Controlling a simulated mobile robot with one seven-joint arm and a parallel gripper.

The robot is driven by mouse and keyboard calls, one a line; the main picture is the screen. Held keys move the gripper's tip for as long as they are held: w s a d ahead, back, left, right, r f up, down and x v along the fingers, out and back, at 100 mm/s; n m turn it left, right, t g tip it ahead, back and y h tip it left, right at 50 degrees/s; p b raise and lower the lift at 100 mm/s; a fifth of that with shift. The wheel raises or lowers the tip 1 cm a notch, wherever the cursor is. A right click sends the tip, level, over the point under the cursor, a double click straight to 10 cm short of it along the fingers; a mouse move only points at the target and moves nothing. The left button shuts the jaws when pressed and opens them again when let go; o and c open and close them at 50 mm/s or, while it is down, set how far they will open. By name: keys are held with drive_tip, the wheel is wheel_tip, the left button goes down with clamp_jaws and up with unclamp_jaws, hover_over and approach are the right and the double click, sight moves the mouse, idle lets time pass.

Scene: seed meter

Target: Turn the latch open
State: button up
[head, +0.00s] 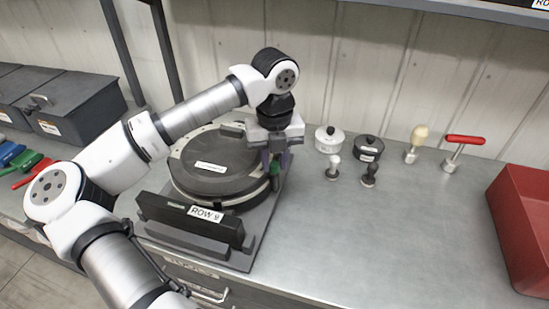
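The seed meter (215,165) is a round dark housing with a pale rim and a labelled lid, standing on a grey base. The upper end of the green part is hidden by the gripper.
A dark block labelled ROW 9 (190,220) stands in front of the meter. Small pots (368,148), knobs and a red-handled tool (465,140) stand to the right. A red bin (525,225) is far right. Grey lidded boxes (75,110) are at left. The bench's front right is clear.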

clamp_jaws()
drive_tip(key=shift+f+b, duration=0.1)
drive_tip(key=shift+b, duration=0.35)
drive_tip(key=m+b, duration=0.3)
drive_tip(key=shift+f, duration=0.15)
drive_tip(key=m+b, duration=0.4)
drive_tip(key=shift+m, duration=0.3)
drive_tip(key=m+b, duration=0.2)
drive_tip(key=m, duration=0.3)
drive_tip(key=shift+r, duration=0.2)
drive_tip(key=m+b, duration=0.1)
drive_tip(key=m, duration=0.4)
drive_tip(key=shift+r, duration=0.1)
drive_tip(key=shift+m, duration=0.3)
